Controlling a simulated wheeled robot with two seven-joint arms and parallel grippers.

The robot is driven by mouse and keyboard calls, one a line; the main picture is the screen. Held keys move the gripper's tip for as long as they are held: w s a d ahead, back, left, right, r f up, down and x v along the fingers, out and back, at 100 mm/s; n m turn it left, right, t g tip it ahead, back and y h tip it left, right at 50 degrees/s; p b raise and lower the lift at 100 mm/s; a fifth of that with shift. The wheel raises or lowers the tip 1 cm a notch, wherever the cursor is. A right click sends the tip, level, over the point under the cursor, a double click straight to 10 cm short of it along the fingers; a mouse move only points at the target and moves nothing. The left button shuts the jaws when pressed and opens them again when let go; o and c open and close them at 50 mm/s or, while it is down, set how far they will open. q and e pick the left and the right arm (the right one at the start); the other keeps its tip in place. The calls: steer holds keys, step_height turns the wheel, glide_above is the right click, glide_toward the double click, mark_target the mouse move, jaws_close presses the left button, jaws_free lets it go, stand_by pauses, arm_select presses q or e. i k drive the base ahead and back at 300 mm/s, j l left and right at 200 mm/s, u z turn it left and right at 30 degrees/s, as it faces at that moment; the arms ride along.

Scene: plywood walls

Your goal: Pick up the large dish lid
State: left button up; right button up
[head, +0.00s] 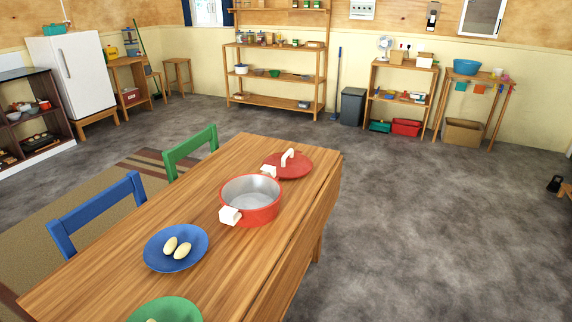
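The large dish lid (291,166) is a flat red disc with a white arched handle on top. It lies on the wooden table (215,173) near its far right end, just behind the pot. The red pot (252,200) stands open and looks empty, with a grey inside and white side handles. The pot's far handle overlaps the lid's near left edge in the picture. I cannot tell whether the two touch. Neither of my grippers shows in the head view.
A blue plate (159,257) with two pale oval items and a green plate (160,311) stand nearer on the table. Blue (97,215) and green (190,152) chairs line its left side. The grey floor right of the table is open. Shelves and a fridge (73,78) stand along the walls.

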mark_target(288, 164)
steer(key=l+u, duration=0.1)
steer(key=u, duration=0.7)
steer(key=i+l+u, duration=0.15)
steer(key=l+u, duration=0.25)
steer(key=l, duration=0.15)
steer(key=i+l+u, duration=0.1)
steer(key=l+u, duration=0.25)
steer(key=l, duration=0.2)
steer(key=l+u, duration=0.4)
steer(key=l, duration=0.2)
